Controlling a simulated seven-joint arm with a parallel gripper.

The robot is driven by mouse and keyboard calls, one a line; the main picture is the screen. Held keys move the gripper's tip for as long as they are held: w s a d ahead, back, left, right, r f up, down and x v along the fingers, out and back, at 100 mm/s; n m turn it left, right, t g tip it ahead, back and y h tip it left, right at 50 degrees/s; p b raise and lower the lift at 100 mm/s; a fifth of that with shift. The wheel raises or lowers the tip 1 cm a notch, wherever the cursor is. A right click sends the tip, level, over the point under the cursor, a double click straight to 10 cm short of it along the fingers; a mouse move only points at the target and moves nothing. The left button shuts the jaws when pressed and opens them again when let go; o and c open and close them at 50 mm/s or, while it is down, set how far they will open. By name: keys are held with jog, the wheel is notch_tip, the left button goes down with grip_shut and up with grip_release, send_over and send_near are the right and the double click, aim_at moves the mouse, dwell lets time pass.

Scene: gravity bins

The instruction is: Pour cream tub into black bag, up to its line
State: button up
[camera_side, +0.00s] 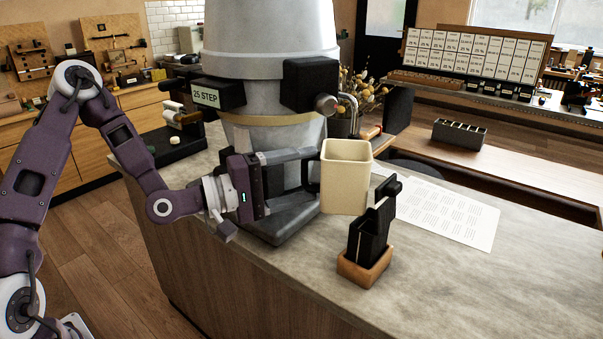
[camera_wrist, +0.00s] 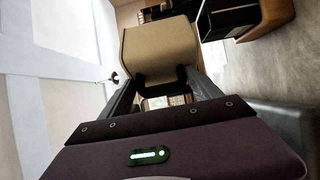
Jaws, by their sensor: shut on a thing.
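The cream tub (camera_side: 345,180) is a square, open-topped container with a dark handle on its left side. My gripper (camera_side: 308,170) is shut on that handle and holds the tub upright, seemingly above the counter. In the wrist view the tub (camera_wrist: 160,52) stands beyond the fingers, with its dark handle between them at my gripper (camera_wrist: 162,85). What is inside the tub is hidden. The black bag (camera_side: 368,235) stands upright in a wooden base on the counter, right of and nearer than the tub. It also shows at the top right of the wrist view (camera_wrist: 228,20). I cannot make out its line.
A large grey grinder-like machine (camera_side: 270,75) labelled "25 STEP" stands close behind my gripper, with a black block and knob on its front. A printed sheet (camera_side: 440,212) lies on the counter (camera_side: 500,275) at right. The counter's front right is clear.

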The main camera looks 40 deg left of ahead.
notch_tip(320, 180, down, 2)
jog(key=shift+f, duration=0.2)
notch_tip(320, 180, up, 9)
jog(key=m+g+y, duration=0.3)
jog(key=g+y, duration=0.2)
jog(key=shift+g, duration=0.3)
jog(key=shift+w+d, duration=0.1)
dwell(0.8)
jog(key=shift+w+d+r+m+g+y, duration=0.1)
jog(key=shift+d+r+m+g+y, duration=0.15)
jog(key=shift+r+g+y, duration=0.15)
jog(key=shift+d+r+m+g+y, duration=0.1)
jog(key=shift+r+m+g+y, duration=0.15)
jog(key=shift+r, duration=0.25)
dwell(0.3)
